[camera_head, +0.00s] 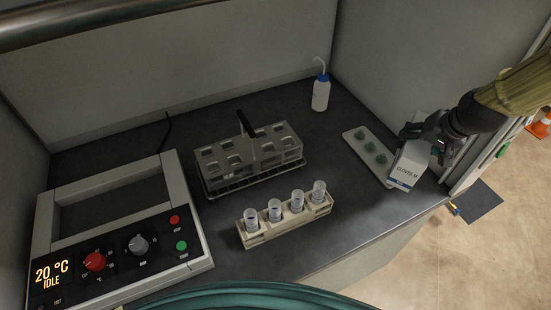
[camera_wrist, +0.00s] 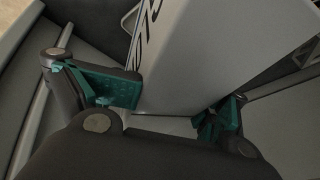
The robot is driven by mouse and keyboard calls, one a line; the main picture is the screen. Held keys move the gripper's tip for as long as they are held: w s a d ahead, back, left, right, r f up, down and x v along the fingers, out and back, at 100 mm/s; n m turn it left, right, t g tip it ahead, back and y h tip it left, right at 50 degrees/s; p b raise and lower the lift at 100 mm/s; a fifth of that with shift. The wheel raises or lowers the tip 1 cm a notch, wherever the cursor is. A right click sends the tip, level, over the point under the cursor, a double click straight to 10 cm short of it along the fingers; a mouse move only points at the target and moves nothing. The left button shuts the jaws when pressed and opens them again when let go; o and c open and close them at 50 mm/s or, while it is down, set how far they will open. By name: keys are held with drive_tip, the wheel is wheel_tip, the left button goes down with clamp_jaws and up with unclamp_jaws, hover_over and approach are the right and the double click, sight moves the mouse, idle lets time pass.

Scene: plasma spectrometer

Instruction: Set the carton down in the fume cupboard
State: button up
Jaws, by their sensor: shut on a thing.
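My gripper (camera_head: 432,132) is shut on the upper part of the carton. In the wrist view the green finger pads of my gripper (camera_wrist: 170,105) lie on either side of the carton (camera_wrist: 200,55). I cannot tell whether the carton's base touches the worktop.
A pale tray (camera_head: 348,136) with green round pieces lies just left of the carton. A white wash bottle (camera_head: 321,93), a grey rack (camera_head: 243,160), a vial rack (camera_head: 285,222) and a heater panel (camera_head: 120,245) stand further left. The worktop's front edge is close to the carton.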

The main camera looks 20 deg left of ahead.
drive_tip(key=a+f+n+g+y+b, duration=0.1)
drive_tip(key=a+n+b, duration=0.1)
drive_tip(key=a+n, duration=0.35)
drive_tip(key=n+g+y, duration=0.2)
drive_tip(key=n+g, duration=0.1)
drive_tip(key=n, duration=0.3)
hover_over(346, 178)
wheel_tip(346, 178, down, 3)
drive_tip(key=shift+w+f, duration=0.1)
drive_tip(key=shift+f, duration=2.2)
drive_tip(key=o, duration=2.2)
drive_tip(key=b+v, duration=0.1)
drive_tip(key=v, duration=1.1)
drive_tip(key=shift+a+r+b, duration=0.1)
drive_tip(key=shift+a+b, duration=0.1)
drive_tip(key=shift+b, duration=0.2)
